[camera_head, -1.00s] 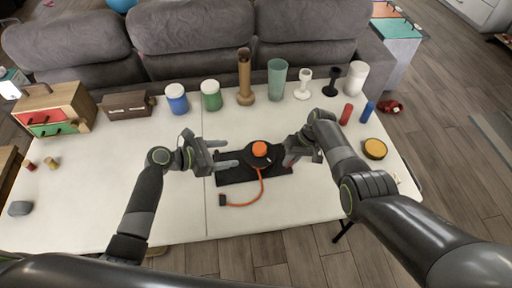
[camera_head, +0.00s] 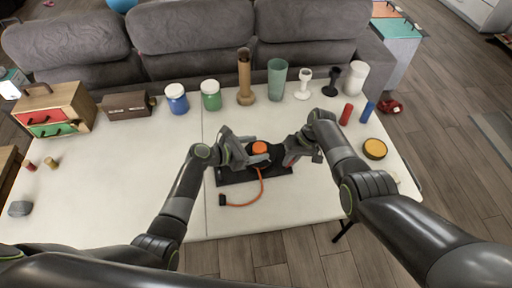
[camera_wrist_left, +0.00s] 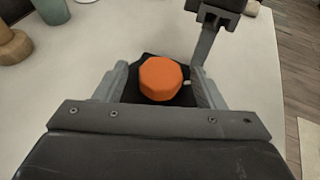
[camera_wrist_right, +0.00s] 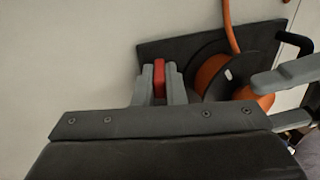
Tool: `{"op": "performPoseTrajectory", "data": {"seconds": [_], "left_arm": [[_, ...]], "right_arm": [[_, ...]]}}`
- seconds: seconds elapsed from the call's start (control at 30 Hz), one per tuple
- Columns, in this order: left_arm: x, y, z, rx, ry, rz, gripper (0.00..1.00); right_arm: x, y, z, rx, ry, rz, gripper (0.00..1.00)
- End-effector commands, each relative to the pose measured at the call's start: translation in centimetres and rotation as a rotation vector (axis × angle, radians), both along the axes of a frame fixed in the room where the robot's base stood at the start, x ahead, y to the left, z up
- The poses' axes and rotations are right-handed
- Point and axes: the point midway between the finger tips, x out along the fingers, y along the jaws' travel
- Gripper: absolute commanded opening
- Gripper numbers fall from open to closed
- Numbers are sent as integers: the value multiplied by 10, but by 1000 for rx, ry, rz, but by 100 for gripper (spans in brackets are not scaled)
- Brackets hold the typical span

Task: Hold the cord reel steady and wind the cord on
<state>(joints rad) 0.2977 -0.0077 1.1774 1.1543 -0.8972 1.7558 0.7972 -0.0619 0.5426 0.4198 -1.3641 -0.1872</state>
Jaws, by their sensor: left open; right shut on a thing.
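The cord reel has an orange knob (camera_head: 259,147) on top and stands on a black base plate (camera_head: 232,177). Its orange cord (camera_head: 260,187) runs forward to a dark plug (camera_head: 222,199) on the table. In the left wrist view the orange knob (camera_wrist_left: 161,79) lies between the spread fingers of my open left gripper (camera_wrist_left: 161,88); contact cannot be told. My right gripper (camera_head: 289,158) is shut on a red tab (camera_wrist_right: 159,76) at the base's right side. The right wrist view shows orange cord on the spool (camera_wrist_right: 208,74), partly hidden by a dark flange.
A yellow-topped round tin (camera_head: 375,149) is at the right.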

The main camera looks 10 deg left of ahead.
Motion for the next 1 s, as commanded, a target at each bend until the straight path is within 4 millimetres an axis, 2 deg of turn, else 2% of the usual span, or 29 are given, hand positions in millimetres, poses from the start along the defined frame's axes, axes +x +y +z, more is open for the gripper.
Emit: {"op": "performPoseTrajectory", "data": {"seconds": [0.4,0.73,1.0], "left_arm": [[3,-4,-2,1,1,-1,62],[3,-4,-2,1,1,0,19],[4,-4,-3,4,2,-32,19]], "right_arm": [[0,0,0,0,-1,0,0],[0,0,0,-1,-1,0,0],[0,0,0,-1,0,0,0]]}}
